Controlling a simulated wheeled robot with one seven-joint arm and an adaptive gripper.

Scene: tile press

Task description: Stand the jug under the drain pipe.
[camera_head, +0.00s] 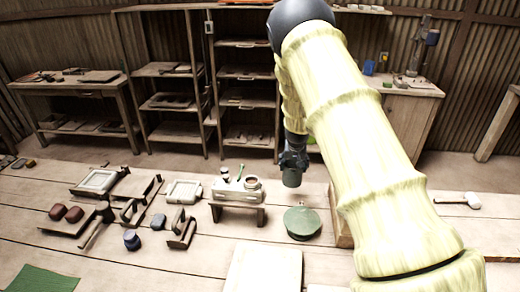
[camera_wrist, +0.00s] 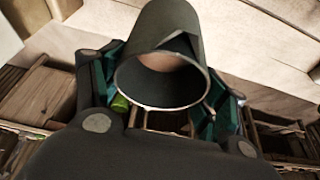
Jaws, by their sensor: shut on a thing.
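My gripper (camera_head: 293,158) is shut on a dark grey-green jug (camera_wrist: 152,30), held in the air above the workbench. In the wrist view the jug's round mouth faces the camera, between the two green-padded fingers. In the head view the jug (camera_head: 291,179) shows small and dark below my gripper, behind and to the right of a pale unit (camera_head: 238,190) on a low wooden stand (camera_head: 238,212). This unit has a round opening and a green part on top. I cannot clearly make out a drain pipe on it.
A round green disc (camera_head: 302,222) lies right of the stand. Trays, a dark blue pot (camera_head: 131,240) and several small tools crowd the left. A white-headed mallet (camera_head: 472,200) lies at the right. Shelves (camera_head: 245,100) stand behind. A pale board (camera_head: 265,270) lies in front.

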